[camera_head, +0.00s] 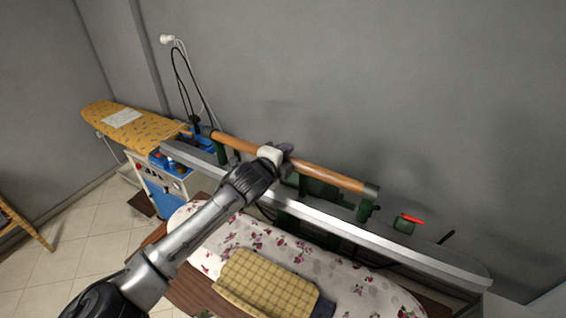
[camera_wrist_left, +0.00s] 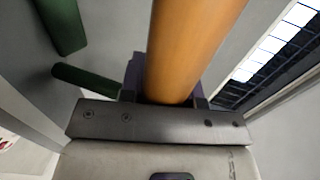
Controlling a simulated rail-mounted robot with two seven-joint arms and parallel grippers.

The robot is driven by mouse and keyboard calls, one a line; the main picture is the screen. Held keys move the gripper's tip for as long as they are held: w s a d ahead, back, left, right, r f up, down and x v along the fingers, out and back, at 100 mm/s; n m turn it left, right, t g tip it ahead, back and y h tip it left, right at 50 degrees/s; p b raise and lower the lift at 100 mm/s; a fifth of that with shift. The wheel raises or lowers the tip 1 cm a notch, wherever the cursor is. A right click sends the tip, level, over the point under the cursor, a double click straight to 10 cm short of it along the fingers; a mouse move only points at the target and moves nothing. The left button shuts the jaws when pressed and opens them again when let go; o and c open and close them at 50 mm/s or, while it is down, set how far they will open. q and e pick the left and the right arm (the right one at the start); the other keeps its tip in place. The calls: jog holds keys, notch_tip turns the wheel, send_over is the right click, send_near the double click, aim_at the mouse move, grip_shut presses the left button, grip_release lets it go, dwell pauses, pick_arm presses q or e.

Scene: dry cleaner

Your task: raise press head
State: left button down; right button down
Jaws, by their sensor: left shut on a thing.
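The press head (camera_head: 330,222) is a long grey metal slab on green brackets, held above the floral padded press bed (camera_head: 230,235) with a clear gap between them. A long orange-brown wooden handle bar (camera_head: 333,178) runs along its top. My left gripper (camera_head: 283,156) is shut around the middle of this bar. The left wrist view shows the wooden bar (camera_wrist_left: 192,50) between the jaws, which hide part of it. My right gripper is in neither view.
A folded yellow checked cloth (camera_head: 268,282) lies on the press bed. A yellow ironing board (camera_head: 135,127) and a blue-and-white machine (camera_head: 160,185) stand at the left. A grey wall is close behind the press. A red-tipped lever (camera_head: 412,220) sticks out at the right.

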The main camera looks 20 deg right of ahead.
pick_arm(q)
jog(key=shift+f, duration=0.45)
jog(key=c, duration=1.3)
grip_release()
jog(key=o, duration=0.5)
jog(key=shift+r, duration=0.2)
jog(key=shift+b+v, duration=2.4)
jog(key=shift+v, duration=4.5)
